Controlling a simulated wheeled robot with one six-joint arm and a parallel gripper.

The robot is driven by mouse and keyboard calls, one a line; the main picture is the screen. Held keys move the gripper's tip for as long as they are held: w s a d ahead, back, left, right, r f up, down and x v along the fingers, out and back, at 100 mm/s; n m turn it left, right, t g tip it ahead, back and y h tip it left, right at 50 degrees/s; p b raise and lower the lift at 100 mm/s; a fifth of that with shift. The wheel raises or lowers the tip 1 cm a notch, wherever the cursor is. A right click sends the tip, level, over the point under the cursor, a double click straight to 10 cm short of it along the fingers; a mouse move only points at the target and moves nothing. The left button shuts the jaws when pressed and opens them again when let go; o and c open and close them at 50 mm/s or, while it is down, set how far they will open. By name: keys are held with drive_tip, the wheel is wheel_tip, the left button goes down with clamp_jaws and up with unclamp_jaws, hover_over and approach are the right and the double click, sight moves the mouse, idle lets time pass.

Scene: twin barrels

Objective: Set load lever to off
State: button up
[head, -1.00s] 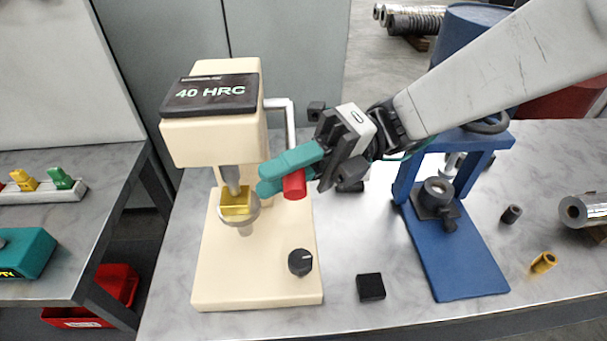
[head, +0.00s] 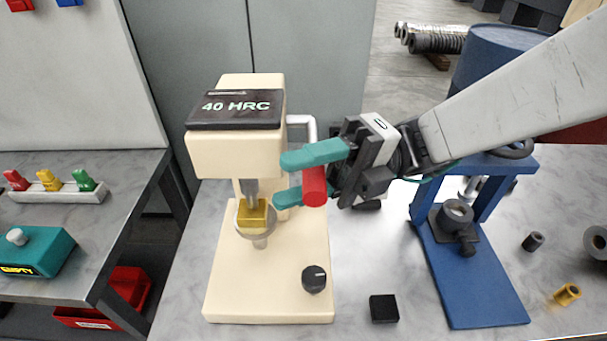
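The cream hardness tester (head: 238,155) stands on the bench with a "40 HRC" display. A grey bent rod (head: 301,120) comes out of the right side of its head and runs down behind my gripper. The red handle (head: 314,187), seemingly the load lever's grip, stands upright at the tester's right. My gripper (head: 287,178) comes from the right with its teal fingers spread apart. The red handle shows between the fingers and covers part of the lower one. I cannot tell whether they touch it. A gold block (head: 254,216) sits under the tester's indenter.
A black knob (head: 314,279) is on the tester's base, and a black block (head: 384,308) lies right of it. A blue press (head: 471,262) stands further right, with a gold bushing (head: 567,294) beyond. A teal box (head: 37,252) is on the left bench.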

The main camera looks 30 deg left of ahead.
drive_tip(key=shift+r, duration=0.55)
drive_tip(key=shift+o, duration=0.9)
drive_tip(key=r, duration=0.2)
drive_tip(key=shift+s+d+r, duration=0.1)
drive_tip(key=shift+d+r, duration=0.15)
drive_tip(key=shift+r, duration=0.15)
drive_tip(key=s+d, duration=0.7)
drive_tip(key=s+d+r, duration=0.1)
drive_tip(key=s+d, duration=0.3)
drive_tip(key=shift+c, duration=0.9)
drive_tip(key=shift+d, duration=0.1)
